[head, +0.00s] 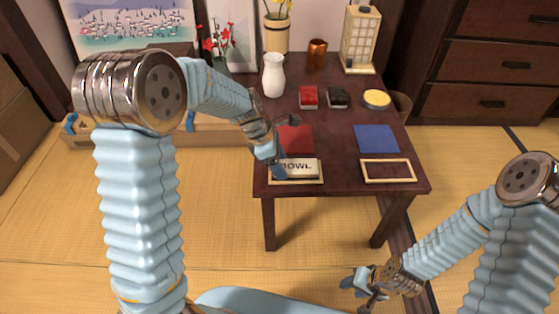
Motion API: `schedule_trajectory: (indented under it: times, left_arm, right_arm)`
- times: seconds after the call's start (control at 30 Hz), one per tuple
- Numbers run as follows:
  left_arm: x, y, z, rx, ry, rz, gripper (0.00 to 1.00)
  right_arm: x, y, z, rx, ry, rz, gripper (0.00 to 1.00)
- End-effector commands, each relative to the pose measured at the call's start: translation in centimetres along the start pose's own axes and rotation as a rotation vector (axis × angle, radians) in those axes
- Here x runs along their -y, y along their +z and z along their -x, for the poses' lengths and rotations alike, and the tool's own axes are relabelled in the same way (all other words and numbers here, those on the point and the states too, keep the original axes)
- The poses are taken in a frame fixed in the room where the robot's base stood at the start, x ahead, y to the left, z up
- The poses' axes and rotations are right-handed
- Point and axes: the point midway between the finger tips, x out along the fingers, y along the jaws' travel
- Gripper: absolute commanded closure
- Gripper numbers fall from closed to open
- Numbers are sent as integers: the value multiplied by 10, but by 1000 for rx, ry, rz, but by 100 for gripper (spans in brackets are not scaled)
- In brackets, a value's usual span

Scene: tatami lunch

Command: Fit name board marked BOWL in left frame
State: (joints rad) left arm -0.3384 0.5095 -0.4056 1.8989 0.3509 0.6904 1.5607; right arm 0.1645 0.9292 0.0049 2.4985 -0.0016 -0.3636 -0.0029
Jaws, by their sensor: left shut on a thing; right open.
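The name board marked BOWL (298,167) is a pale board with dark letters at the front left of the low dark table. It lies over the left frame (297,182), a light wooden rectangle whose front edge shows below it. I cannot tell whether the board is seated in the frame or just above it. My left gripper (278,170) is shut on the board at its left end. The right frame (388,171) is empty on the table. My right gripper (362,286) is open and empty, low in front of the table.
Behind the frames lie a red mat (294,137) and a blue mat (376,138). Farther back are a white vase (273,76), a red box (308,97), a black box (338,97), a yellow-topped round thing (376,98), a copper cup (316,54) and a lantern (360,42).

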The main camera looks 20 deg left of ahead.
Motion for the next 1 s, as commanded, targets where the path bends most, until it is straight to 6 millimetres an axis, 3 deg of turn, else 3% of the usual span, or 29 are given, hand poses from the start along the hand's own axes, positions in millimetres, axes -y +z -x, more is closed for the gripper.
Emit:
schedule_trajectory:
  times: [1.0]
  left_arm:
    - [0,0,0,1,-1,0,70]
  right_arm:
    - [2,0,6,0,0,0,57]
